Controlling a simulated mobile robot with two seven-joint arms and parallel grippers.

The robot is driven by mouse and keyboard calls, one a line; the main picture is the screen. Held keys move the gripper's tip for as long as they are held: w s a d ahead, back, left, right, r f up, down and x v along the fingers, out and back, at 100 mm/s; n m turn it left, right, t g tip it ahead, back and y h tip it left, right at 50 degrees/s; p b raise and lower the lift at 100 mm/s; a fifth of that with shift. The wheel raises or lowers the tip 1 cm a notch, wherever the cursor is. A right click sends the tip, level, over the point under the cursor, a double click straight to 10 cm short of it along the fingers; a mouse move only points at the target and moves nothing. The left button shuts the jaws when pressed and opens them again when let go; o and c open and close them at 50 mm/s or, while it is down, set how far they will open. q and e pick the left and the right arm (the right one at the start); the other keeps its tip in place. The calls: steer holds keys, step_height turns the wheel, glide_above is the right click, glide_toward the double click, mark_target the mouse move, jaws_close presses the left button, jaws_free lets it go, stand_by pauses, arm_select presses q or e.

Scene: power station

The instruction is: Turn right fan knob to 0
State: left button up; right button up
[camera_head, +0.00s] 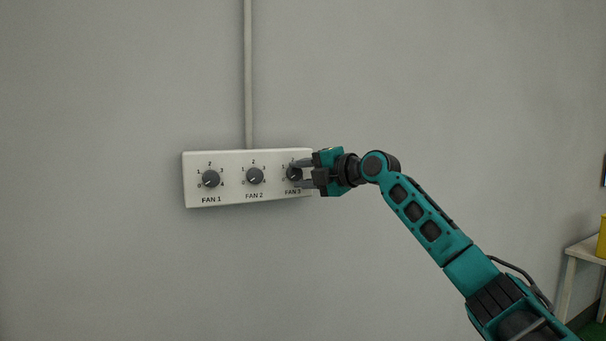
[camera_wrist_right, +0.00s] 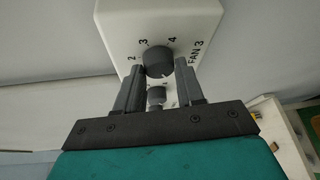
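The right fan knob, a dark round knob marked FAN 3 (camera_head: 293,174), sits at the right end of a white control box (camera_head: 232,198) on the wall. My right gripper (camera_head: 300,174) reaches it from the right, with one finger above and one below the knob. In the right wrist view the knob (camera_wrist_right: 158,60) lies between and just beyond the two grey fingertips (camera_wrist_right: 160,70), which look apart from its sides. The numbers 2, 3 and 4 show around it. Its pointer setting cannot be read. My left gripper is not in view.
Two similar knobs, FAN 1 (camera_head: 210,179) and FAN 2 (camera_head: 255,176), sit left on the same box. A vertical conduit (camera_head: 248,75) runs up from the box. A table (camera_head: 582,250) with a yellow object (camera_head: 602,238) stands at far right. The surrounding wall is bare.

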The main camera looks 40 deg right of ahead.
steer(key=o, duration=0.4)
steer(key=shift+s, duration=0.1)
arm_select(q)
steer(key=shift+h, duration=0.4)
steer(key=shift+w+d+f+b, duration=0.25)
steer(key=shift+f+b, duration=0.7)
steer(key=shift+b, duration=0.4)
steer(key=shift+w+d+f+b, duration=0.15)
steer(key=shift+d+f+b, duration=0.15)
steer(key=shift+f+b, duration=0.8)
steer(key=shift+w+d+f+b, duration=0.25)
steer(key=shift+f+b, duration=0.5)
steer(key=shift+b, duration=0.8)
arm_select(e)
steer(key=s+d+r, duration=0.1)
steer(key=s, duration=1.1)
steer(key=shift+s+d+r, duration=0.25)
steer(key=shift+r, duration=0.15)
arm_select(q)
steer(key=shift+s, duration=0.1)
